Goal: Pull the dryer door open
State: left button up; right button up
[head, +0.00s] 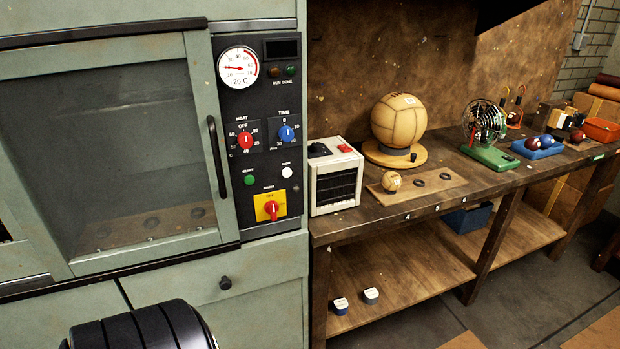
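The dryer (263,270) is a grey-green cabinet at the left. Its door (158,245) has a pale green frame around a dark glass window (110,150) and appears closed. A black vertical bar handle (217,157) is on the door's right side, beside the control panel. Through the glass I see a brown shelf with several round holes. Neither of my grippers is in view. A black ribbed part, likely of my own arm, shows at the bottom left, below the door and well apart from the handle.
The control panel (262,130) has a temperature dial, knobs and a yellow-backed red switch (271,209). A workbench (345,226) at the right carries a heater box (334,182), balls and a fan.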

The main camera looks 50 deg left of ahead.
aim_at(28, 61)
jog(key=u, duration=2.65)
